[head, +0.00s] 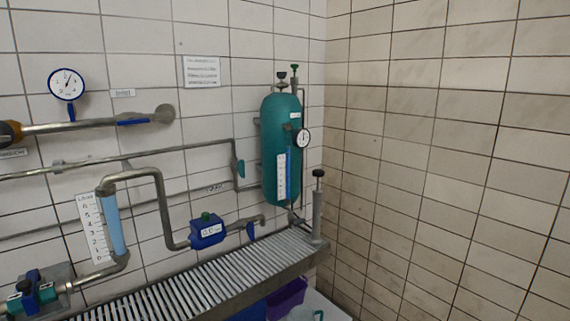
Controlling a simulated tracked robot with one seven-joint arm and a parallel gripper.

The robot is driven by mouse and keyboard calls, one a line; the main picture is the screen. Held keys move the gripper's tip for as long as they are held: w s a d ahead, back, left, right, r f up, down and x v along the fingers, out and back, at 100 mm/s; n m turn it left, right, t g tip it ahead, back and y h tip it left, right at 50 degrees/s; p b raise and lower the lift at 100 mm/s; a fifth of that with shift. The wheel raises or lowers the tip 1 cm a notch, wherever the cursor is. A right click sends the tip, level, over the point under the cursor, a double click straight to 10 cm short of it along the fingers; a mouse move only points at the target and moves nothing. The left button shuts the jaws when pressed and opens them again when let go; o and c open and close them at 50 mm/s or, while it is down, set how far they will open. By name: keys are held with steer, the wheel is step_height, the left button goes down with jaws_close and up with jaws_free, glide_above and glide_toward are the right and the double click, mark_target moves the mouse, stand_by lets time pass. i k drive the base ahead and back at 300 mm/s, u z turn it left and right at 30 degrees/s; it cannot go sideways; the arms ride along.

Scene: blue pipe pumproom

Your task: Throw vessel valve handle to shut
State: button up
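The green vessel (281,130) is an upright tank on the tiled wall near the corner. A blue lever handle (251,231) sits on the pipe below and left of it, pointing roughly downward. A teal handle (240,168) is on the thin pipe just left of the vessel. Two small knobs, one dark (281,75) and one green (294,68), stand on top of the vessel. No label tells me which one is the vessel valve handle. My gripper is not in view.
A slatted metal grate (200,285) runs below the pipes, with a hand pump (317,210) at its right end. A blue meter box (206,231) and a sight tube (114,225) are left. A purple bin (287,298) is under the grate. The right wall is bare.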

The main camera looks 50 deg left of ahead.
mark_target(241, 166)
steer(key=u, duration=0.3)
steer(key=i, duration=1.05)
steer(key=u, duration=1.05)
steer(key=i, duration=0.8)
steer(key=u, duration=0.45)
steer(key=k, duration=0.8)
steer(key=u, duration=0.25)
steer(key=i, duration=0.8)
steer(key=z, duration=0.15)
